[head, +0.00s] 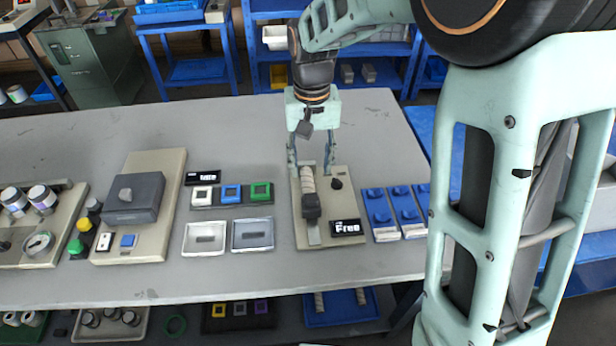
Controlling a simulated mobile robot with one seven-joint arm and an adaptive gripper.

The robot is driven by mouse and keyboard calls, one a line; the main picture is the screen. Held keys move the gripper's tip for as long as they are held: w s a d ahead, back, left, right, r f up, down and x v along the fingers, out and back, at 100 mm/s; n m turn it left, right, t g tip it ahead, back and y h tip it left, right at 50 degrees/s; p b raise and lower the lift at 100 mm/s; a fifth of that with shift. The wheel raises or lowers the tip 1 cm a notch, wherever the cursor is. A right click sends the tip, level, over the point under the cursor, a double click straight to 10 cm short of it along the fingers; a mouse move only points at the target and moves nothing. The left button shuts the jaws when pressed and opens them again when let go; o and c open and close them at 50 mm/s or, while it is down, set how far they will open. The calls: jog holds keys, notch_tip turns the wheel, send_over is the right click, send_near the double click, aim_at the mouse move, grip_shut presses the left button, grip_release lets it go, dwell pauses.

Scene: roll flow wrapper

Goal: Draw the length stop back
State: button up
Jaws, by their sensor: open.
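A beige board (345,205) on the grey table carries a row of pale round pieces (307,180) lying along a narrow grey rail. A dark block (311,207), which looks like the length stop, sits on the rail at the near end of the row and seems to touch it. A small dark knob (336,184) stands to the right of the row. My gripper (310,170) is open, pointing down over the far part of the board, its fingers on either side of the row. It is farther back than the dark block, and nothing is seen between its fingers. Its exact height is unclear.
A black display (347,227) reading "Free" is at the board's near right. Blue pieces on white bases (385,232) stand close to the right. Two shallow trays (204,238) and a row of coloured blocks (231,194) lie left. The table's far middle is clear.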

aim_at(311, 197)
notch_tip(311, 197, down, 10)
jog(key=shift+f, duration=0.2)
dwell(0.3)
grip_shut()
